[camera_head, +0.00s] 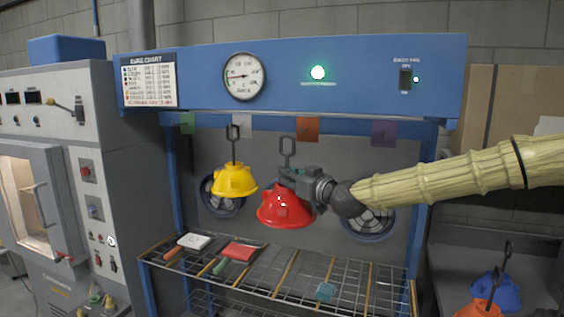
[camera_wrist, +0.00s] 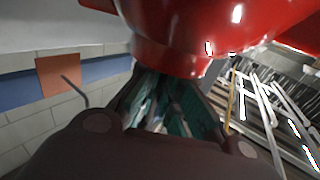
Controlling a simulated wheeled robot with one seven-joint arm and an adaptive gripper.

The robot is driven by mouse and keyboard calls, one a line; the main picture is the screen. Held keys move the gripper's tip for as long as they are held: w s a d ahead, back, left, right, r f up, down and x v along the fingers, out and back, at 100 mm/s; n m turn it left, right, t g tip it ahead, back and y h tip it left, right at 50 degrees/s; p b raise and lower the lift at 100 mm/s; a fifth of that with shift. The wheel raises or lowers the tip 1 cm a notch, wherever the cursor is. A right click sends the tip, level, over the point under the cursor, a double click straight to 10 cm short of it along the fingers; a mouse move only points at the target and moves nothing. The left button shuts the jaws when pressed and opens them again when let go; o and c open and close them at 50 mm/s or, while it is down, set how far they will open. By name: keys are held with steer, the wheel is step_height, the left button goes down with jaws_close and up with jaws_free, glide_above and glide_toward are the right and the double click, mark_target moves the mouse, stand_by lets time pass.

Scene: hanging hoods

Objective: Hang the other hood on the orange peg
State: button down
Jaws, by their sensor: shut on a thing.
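My gripper (camera_head: 298,178) is shut on the red hood (camera_head: 285,207) near its neck and holds it upright in front of the rack's back panel. The hood's grey hanger loop (camera_head: 287,152) stands up just below and left of the orange card (camera_head: 307,129). I cannot tell whether the loop touches a peg. In the wrist view the red hood (camera_wrist: 215,25) fills the top, above my gripper's teal fingers (camera_wrist: 178,108). The orange card (camera_wrist: 62,75) is at left there, with a thin grey rod (camera_wrist: 75,90) before it. The yellow hood (camera_head: 234,180) hangs left, below the white card (camera_head: 242,128).
Green (camera_head: 187,123) and purple (camera_head: 384,132) cards mark other spots with no hood below. Blue (camera_head: 497,290) and orange (camera_head: 478,310) hoods sit at lower right.

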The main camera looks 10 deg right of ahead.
steer(key=r, duration=0.3)
steer(key=shift+d, duration=0.2)
steer(key=shift+w+r+y, duration=0.15)
steer(key=shift+w+y, duration=0.05)
steer(key=shift+y, duration=0.1)
steer(key=shift+w+d, duration=0.25)
steer(key=shift+w, duration=0.55)
steer(key=w+d, duration=0.2)
steer(key=w, duration=0.1)
steer(key=w+d, duration=0.1)
steer(key=shift+w+d+f, duration=0.25)
steer(key=shift+w, duration=0.15)
steer(key=shift+w+d, duration=0.15)
steer(key=shift+w+d+f+b, duration=0.1)
steer(key=shift+w+d+b, duration=0.15)
steer(key=shift+b, duration=0.2)
steer(key=shift+w+d, duration=0.15)
steer(key=shift+d, duration=0.05)
steer(key=shift+w+d+b, duration=0.1)
steer(key=shift+w+b, duration=0.05)
steer(key=shift+b, duration=0.3)
